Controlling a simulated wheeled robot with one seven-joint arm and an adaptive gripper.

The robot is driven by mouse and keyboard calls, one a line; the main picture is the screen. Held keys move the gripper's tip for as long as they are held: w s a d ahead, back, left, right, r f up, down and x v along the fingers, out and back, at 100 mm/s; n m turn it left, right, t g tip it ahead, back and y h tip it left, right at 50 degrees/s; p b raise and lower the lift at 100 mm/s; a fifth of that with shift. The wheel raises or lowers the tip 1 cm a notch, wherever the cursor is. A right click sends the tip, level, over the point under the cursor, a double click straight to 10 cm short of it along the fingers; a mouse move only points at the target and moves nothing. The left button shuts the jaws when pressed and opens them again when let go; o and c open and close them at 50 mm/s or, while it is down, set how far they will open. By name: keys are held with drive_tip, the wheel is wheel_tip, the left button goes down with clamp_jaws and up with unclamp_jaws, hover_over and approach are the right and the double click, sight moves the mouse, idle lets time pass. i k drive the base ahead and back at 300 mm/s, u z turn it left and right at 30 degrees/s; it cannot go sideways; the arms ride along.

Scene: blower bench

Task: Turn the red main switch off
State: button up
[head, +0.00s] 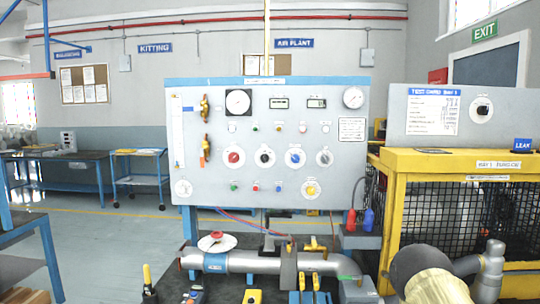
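A red rotary knob (234,157) on a round white plate is at the left end of a row of knobs on the upright grey panel (215,104). It is the red knob that best fits the main switch. Its pointer direction is too small to read. Beside it to the right are a black knob (265,157), a blue knob (295,157) and a grey knob (324,157). My gripper is not in view, and nothing is seen touching the red knob.
Below the panel runs a grey pipe (245,262) with a red-and-white round part (217,242) on it. A yellow cage (455,163) stands at right. Large dark and beige round parts (435,285) fill the lower right. Open floor lies at left. The panel's front looks unobstructed.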

sight(234, 158)
drive_tip(key=k, duration=0.5)
drive_tip(key=u, duration=1.6)
drive_tip(key=i, duration=1.3)
drive_tip(key=z, duration=1)
